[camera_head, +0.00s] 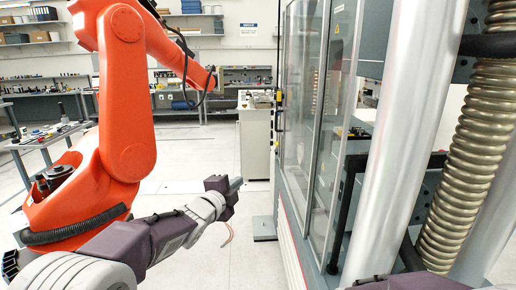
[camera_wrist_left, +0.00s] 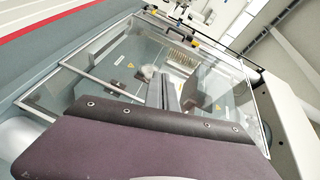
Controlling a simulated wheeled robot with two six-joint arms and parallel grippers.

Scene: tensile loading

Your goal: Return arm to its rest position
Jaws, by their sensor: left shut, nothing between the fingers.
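My left gripper (camera_head: 236,185) is at the end of my left arm, which comes in from the lower left of the head view. It is shut and empty, held in the air over the pale floor, left of the testing machine. In the left wrist view, my dark gripper body fills the lower part, with the fingers (camera_wrist_left: 170,93) pointing at the machine's glazed front. My right arm shows only as a dark and grey link at the bottom right of the head view; its gripper is out of view.
The testing machine's glass doors (camera_head: 318,110) and silver column (camera_head: 410,120) stand close on the right. An orange industrial robot arm (camera_head: 126,120) rises on the left. A white cabinet (camera_head: 256,140) stands behind. Workbenches and shelves line the back. Open floor (camera_head: 190,160) lies between.

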